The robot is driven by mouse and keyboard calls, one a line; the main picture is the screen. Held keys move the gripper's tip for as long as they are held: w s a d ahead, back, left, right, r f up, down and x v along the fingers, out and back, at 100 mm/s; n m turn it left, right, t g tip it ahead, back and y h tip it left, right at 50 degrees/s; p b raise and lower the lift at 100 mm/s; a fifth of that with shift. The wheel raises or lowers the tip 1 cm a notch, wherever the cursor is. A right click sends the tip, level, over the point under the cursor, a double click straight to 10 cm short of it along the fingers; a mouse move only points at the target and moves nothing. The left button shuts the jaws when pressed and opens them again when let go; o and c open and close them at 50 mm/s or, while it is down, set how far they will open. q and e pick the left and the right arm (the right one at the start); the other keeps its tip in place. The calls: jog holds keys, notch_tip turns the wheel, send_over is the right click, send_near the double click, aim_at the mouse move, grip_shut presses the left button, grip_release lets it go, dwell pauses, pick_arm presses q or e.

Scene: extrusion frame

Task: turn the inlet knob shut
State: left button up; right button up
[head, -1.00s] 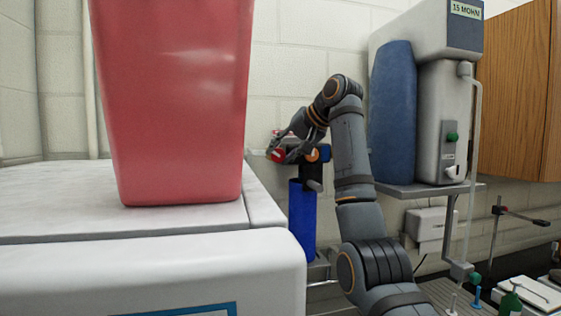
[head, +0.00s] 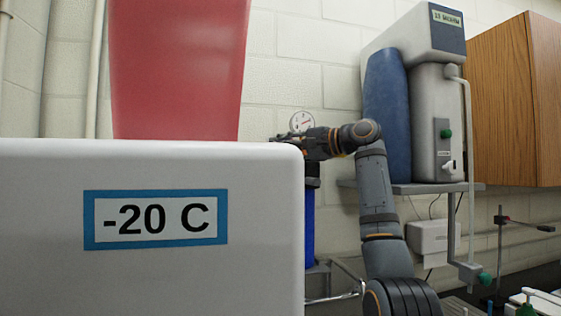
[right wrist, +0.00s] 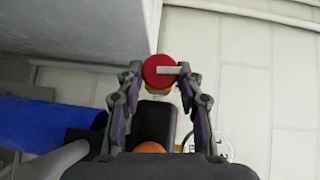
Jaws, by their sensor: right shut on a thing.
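The inlet knob is a red disc (right wrist: 161,71) with a white bar across it, at the upper middle of the right wrist view. My right gripper (right wrist: 158,74) has its fingers on either side of the red knob and is shut on it. The white bar lies about level in that view. In the head view the knob and fingertips are hidden behind the white freezer, and only the back of my right gripper shows. A blue cylinder (head: 309,225) stands below the gripper, and it also shows in the right wrist view (right wrist: 45,122). My left gripper is not in view.
The white freezer (head: 255,255) labelled -20 C fills the lower left, with a red bin (head: 178,70) on it. A round gauge (head: 302,121) is behind the gripper. An orange knob (right wrist: 149,147) lies close below. A shelf (head: 420,188) carries a water unit on the right.

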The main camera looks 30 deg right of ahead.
jog(key=shift+f+m+t+b, duration=0.15)
jog(key=shift+m+t+b, duration=0.3)
jog(key=shift+b, duration=0.2)
jog(key=shift+y, duration=0.4)
jog(key=o, duration=1.2)
jog(key=shift+c, duration=0.2)
jog(key=shift+d, duration=0.1)
jog(key=shift+s, duration=0.15)
jog(key=v, duration=1.1)
jog(key=shift+s+d, duration=0.2)
jog(key=shift+s, duration=0.15)
